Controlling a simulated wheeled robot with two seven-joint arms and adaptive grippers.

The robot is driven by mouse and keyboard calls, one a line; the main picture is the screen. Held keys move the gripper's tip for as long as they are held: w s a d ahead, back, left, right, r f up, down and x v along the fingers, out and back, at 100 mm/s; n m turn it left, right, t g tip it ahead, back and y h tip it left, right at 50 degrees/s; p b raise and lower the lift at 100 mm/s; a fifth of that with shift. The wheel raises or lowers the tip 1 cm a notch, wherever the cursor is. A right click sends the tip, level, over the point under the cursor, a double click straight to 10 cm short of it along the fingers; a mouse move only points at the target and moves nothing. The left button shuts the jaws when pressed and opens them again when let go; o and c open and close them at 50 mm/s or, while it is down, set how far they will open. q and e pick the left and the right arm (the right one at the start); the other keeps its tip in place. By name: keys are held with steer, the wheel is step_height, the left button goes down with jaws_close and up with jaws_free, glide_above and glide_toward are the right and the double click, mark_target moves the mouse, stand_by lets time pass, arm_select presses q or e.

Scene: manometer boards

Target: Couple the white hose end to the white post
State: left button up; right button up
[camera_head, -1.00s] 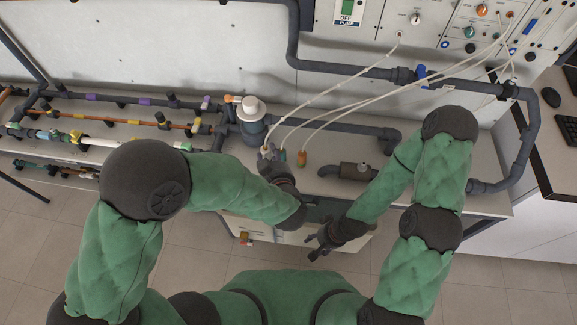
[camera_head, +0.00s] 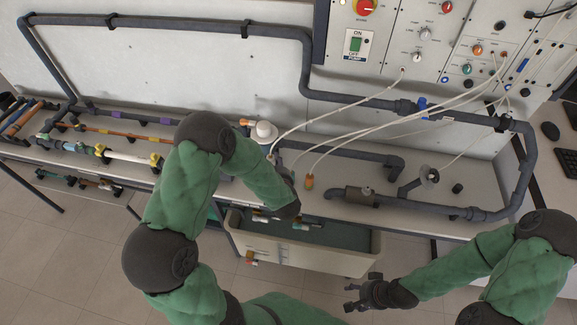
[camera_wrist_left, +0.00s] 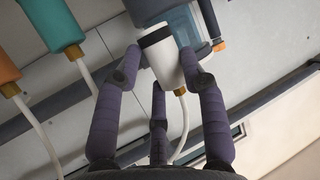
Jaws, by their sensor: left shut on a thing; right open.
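The white hose end (camera_wrist_left: 164,62), with a black band and a brass-coloured neck where its hose leaves, is held between the fingers of my left gripper (camera_wrist_left: 157,78) in the left wrist view. I cannot pick out the white post with certainty in either view.
A teal hose end (camera_wrist_left: 58,28) and an orange one (camera_wrist_left: 8,72) hang at left in the wrist view. Pale hoses (camera_head: 340,108) run from the upright panel. A tray (camera_head: 350,262) sits at the bench front. Dark pipes (camera_head: 350,98) cross the back.

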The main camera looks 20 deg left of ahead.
arm_select(q)
steer(key=shift+f+b, duration=1.85)
steer(key=shift+f, duration=0.45)
steer(key=shift+f+b, duration=1.25)
steer(key=shift+f, duration=0.3)
stand_by(0.3)
steer(key=o, duration=1.2)
steer(key=shift+o, duration=0.2)
steer(key=v, duration=1.2)
